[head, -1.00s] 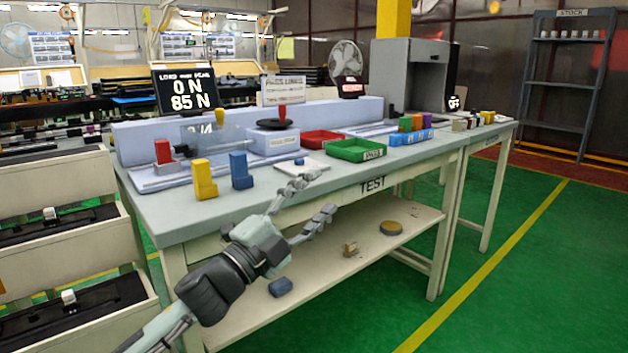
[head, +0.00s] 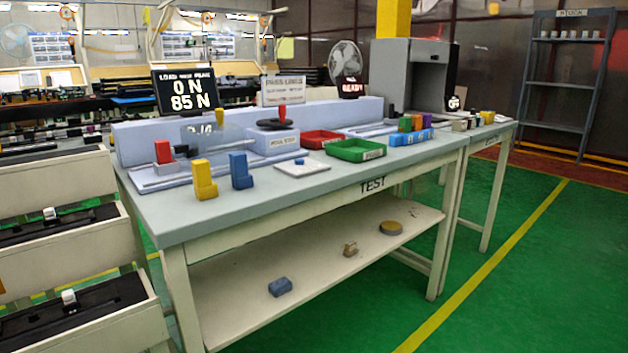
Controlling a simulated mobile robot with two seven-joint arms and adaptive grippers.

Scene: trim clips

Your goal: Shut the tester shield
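The tester (head: 160,183) is a pale grey fixture at the left end of the test bench, with a red block (head: 163,152) on it. A see-through panel, which looks like the tester shield (head: 200,134), stands over the fixture's back part. A small yellow knob (head: 220,118) is at its upper right. I cannot tell from here whether the shield is fully open or partly lowered. A yellow block (head: 204,181) and a blue block (head: 240,172) stand in front of the tester. Neither of my grippers is in view.
The bench (head: 290,195) holds a white pad (head: 302,168), a red tray (head: 322,138) and a green tray (head: 357,150). A display (head: 187,92) reading 0 N and 85 N stands behind. The bench's front strip is clear. Slanted racks (head: 60,235) stand at the left.

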